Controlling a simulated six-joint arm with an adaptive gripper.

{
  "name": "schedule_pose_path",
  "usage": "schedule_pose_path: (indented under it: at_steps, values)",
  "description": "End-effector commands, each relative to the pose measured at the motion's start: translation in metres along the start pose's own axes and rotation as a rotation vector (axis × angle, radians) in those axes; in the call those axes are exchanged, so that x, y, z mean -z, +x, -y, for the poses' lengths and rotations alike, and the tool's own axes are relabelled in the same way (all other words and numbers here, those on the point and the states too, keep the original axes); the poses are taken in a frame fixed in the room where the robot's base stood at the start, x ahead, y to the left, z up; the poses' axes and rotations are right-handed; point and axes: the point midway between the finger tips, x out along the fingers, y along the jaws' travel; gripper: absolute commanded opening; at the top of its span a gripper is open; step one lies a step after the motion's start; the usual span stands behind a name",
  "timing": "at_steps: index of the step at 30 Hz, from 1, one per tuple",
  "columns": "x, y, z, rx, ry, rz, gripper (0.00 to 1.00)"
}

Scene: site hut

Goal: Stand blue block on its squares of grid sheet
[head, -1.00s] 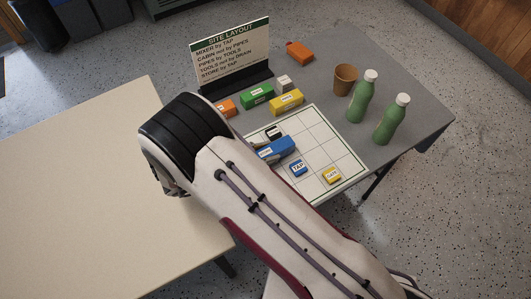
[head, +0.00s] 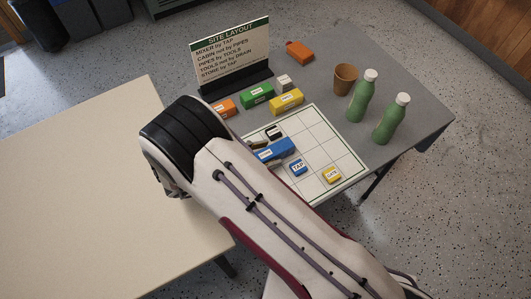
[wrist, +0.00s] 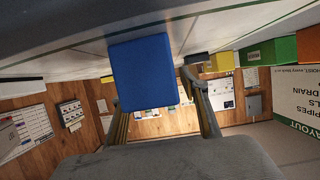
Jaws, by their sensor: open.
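The blue block (head: 282,148) lies on the grid sheet (head: 345,158), near its left side, beside the small black-and-white piece (head: 274,132). In the wrist view the blue block (wrist: 142,72) shows end-on between the fingers of my gripper (wrist: 160,95), its base at the sheet. The fingers are open, one on each side of it, with a small gap at the right finger. In the head view my arm hides most of the gripper and the sheet's near-left part, so the exact squares under the block cannot be told.
A blue TAP tile (head: 298,167) and a yellow tile (head: 332,175) lie on the sheet. Yellow (head: 287,101), green (head: 257,95) and orange (head: 222,107) blocks stand behind it, before the layout sign (head: 232,55). Two green bottles (head: 390,120) and a cup (head: 345,78) stand at right.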

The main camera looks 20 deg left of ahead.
Motion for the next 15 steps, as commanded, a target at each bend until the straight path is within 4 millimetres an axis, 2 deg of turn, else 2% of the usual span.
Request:
schedule_pose_path:
  at_steps: [7,15]
  values:
    - [0.003,-0.003,0.0,0.001,0.001,0.0,0.44]
    - [0.003,-0.03,0.001,0.003,0.0,0.0,0.44]
